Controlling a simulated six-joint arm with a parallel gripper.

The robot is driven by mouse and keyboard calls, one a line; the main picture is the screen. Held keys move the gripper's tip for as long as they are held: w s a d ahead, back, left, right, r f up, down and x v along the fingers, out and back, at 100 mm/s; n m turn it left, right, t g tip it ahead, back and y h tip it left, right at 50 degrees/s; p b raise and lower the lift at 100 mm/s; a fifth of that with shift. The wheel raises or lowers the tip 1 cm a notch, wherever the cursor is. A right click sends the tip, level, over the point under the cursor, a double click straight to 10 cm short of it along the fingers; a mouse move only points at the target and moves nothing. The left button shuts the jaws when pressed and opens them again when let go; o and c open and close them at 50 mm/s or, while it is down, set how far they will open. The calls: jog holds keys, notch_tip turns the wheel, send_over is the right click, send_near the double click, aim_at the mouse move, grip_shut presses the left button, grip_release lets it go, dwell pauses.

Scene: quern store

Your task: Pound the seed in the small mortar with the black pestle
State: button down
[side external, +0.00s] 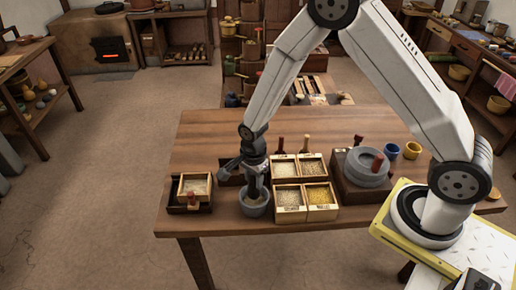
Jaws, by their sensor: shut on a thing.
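The small mortar (255,208) is a grey-blue bowl standing near the table's front edge. My gripper (254,172) points down directly above it. The gripper is shut on a dark, upright shaft, which I take to be the black pestle (254,188). The shaft's lower end reaches into the mortar's mouth. The gripper hides its upper part. The seed inside the mortar cannot be made out at this size.
Right of the mortar is a set of open wooden boxes (305,212) with grain and yellow seed. A dark tray with a small box (194,187) stands left. Further right are a round grey quern (366,168), a blue cup (391,151) and a yellow cup (412,150). The table's left front (190,222) is bare.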

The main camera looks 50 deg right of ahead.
aim_at(254, 189)
dwell(0.4)
jog(key=shift+f, duration=2.05)
jog(key=shift+f, duration=0.3)
jog(key=shift+r, duration=0.15)
jog(key=shift+r, duration=2.25)
jog(key=shift+f, duration=0.1)
jog(key=shift+f, duration=2)
jog(key=shift+f, duration=0.25)
jog(key=shift+r, duration=2.4)
